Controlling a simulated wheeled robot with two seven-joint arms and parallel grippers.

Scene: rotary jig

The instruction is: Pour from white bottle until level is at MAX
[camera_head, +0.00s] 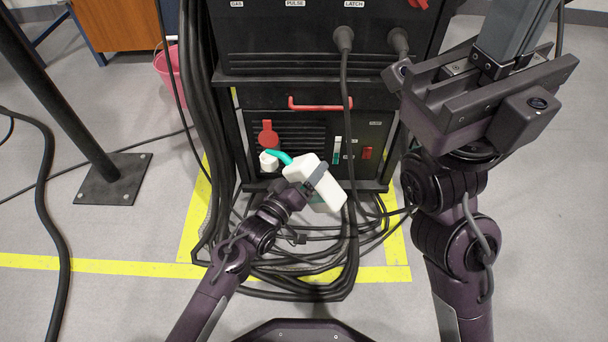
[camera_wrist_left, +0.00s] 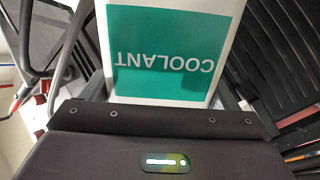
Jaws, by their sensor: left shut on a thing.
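The white bottle (camera_head: 328,188) has a teal spout (camera_head: 280,156) and is tilted, its spout toward the upper left. My left gripper (camera_head: 314,177) is shut on its body. In the left wrist view the bottle (camera_wrist_left: 228,52) shows a green label reading COOLANT, upside down. The spout tip is close to a white filler neck (camera_head: 268,163) on the black machine; I cannot tell whether it is inside. A red round cap (camera_head: 267,134) is above the neck. A narrow level gauge (camera_head: 337,150) shows green and white; its exact level is too small to read.
The black machine (camera_head: 290,45) has a red handle (camera_head: 320,104) and a red switch (camera_head: 367,153). Thick black cables (camera_head: 300,285) hang and coil around its base. A pink bucket (camera_head: 166,75) and a black post (camera_head: 70,115) stand to the left.

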